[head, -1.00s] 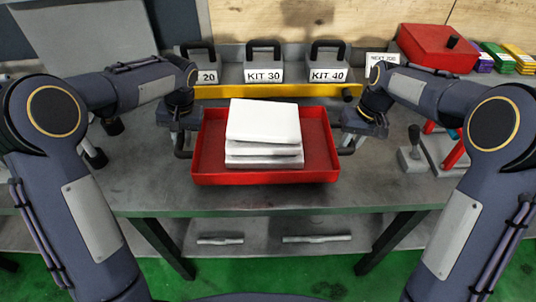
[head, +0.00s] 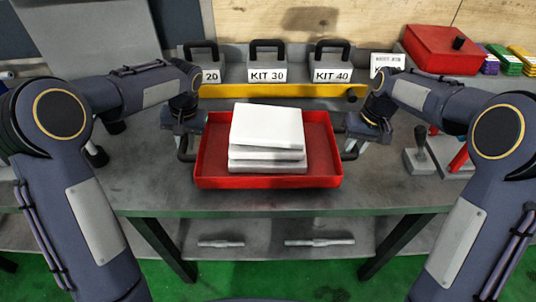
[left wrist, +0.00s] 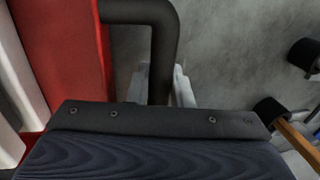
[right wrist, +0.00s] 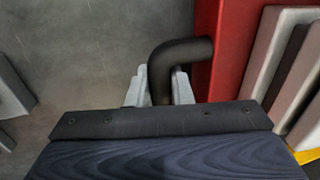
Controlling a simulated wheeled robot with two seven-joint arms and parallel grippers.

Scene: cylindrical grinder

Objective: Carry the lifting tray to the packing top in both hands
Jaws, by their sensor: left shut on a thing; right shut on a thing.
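The lifting tray (head: 215,182) is red, with a stack of several white and grey slabs (head: 267,128) in it. It is level and in front of me, over the grey bench top; I cannot tell whether it touches it. My left gripper (head: 186,150) is shut on the tray's dark left handle, which shows between the fingers in the left wrist view (left wrist: 160,50). My right gripper (head: 358,146) is shut on the right handle, seen between the fingers in the right wrist view (right wrist: 165,65). The fingertips are mostly hidden in the head view.
Kit boxes with black handles, such as KIT 30 (head: 266,73) and KIT 40 (head: 332,73), stand behind a yellow strip (head: 285,91) at the back. A red case (head: 440,50) stands back right. A fixture (head: 425,155) stands right of my right gripper. Metal bars (head: 320,242) lie on a lower shelf.

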